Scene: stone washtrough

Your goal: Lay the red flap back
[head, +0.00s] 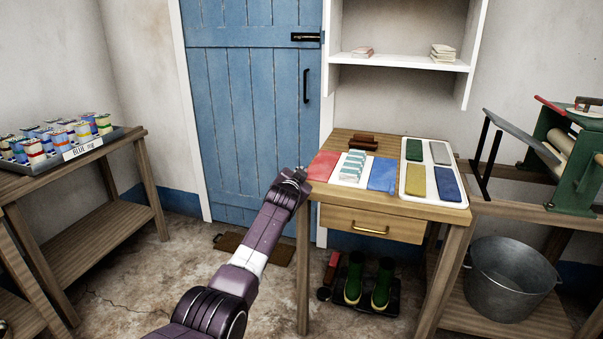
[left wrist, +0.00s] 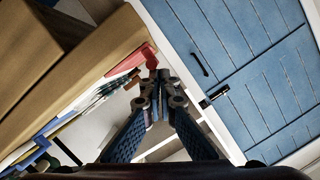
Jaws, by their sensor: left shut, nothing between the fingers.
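The red flap (head: 323,165) lies spread out at the left end of the small wooden table, beside a white middle part (head: 345,176) that bears a stack of pale teal and white pieces (head: 353,166). A blue flap (head: 382,174) lies on the right of that stack. My left gripper (head: 297,173) is just off the table's left edge, close to the red flap. In the left wrist view the gripper (left wrist: 159,76) is shut and empty, with the red flap (left wrist: 134,61) beside its fingertips. Whether they touch is unclear. My right gripper is not in view.
A white tray (head: 433,197) with green, grey, yellow and blue pads stands on the table's right. A dark reddish-brown object (head: 363,142) lies at the back. A drawer (head: 372,224) is below. A blue door (head: 255,100) is behind; cans (head: 50,135) stand on the left table.

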